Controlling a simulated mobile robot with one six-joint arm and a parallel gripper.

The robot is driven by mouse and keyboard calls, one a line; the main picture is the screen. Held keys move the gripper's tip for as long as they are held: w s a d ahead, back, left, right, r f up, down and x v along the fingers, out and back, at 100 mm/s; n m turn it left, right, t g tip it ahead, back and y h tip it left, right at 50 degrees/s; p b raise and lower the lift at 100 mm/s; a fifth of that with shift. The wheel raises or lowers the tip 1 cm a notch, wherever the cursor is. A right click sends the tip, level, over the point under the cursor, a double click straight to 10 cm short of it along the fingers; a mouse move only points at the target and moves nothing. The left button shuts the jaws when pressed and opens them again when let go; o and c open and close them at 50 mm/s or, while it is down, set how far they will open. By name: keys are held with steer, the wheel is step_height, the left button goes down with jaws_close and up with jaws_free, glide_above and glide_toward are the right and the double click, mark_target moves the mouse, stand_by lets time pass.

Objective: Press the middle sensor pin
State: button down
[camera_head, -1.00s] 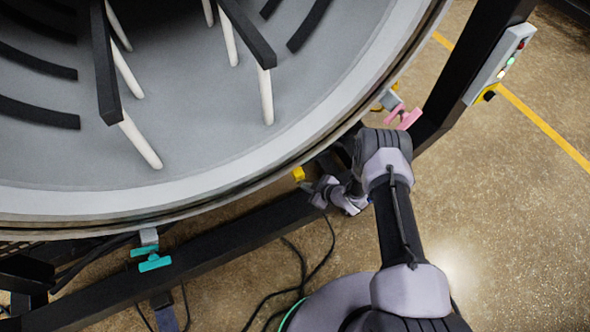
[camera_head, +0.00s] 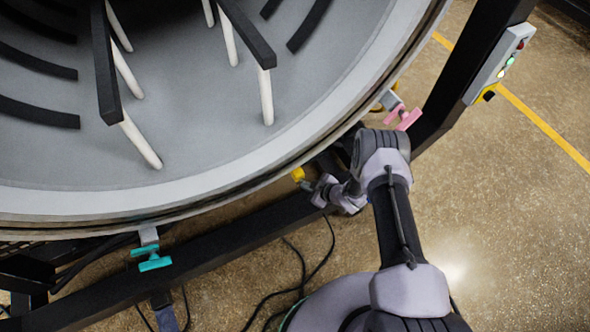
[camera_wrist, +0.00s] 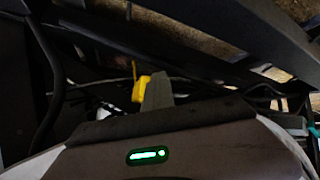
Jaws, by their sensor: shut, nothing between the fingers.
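A small yellow piece (camera_head: 298,174) sits just under the rim of the round furnace vessel (camera_head: 330,128), between a teal fitting (camera_head: 152,258) at the left and a pink fitting (camera_head: 408,117) at the right. I cannot tell for certain whether the yellow piece is the middle sensor pin. My gripper (camera_head: 308,186) is just below and right of it, under the rim, with its fingertips partly hard to make out. In the wrist view my gripper (camera_wrist: 158,84) shows as a grey shut finger shape. The yellow piece (camera_wrist: 139,90) appears right beside its left side; contact cannot be told.
A black frame beam (camera_head: 215,252) runs below the vessel. Black cables (camera_head: 300,270) hang and lie on the floor there. A black post with a button box (camera_head: 500,65) stands at the right. The floor at the lower right is open.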

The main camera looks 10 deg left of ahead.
steer(key=s+d+p, duration=0.3)
steer(key=s+d, duration=0.1)
steer(key=s, duration=0.2)
steer(key=shift+s+d, duration=0.3)
stand_by(0.3)
steer(key=s+d+r+m+t+p, duration=0.1)
steer(key=s+r+m+t+p, duration=0.1)
steer(key=m, duration=1)
steer(key=s+d+r+m+t+p, duration=0.2)
steer(key=s+r+m, duration=0.1)
steer(key=m, duration=1)
steer(key=shift+r+h, duration=0.3)
steer(key=shift+r, duration=0.05)
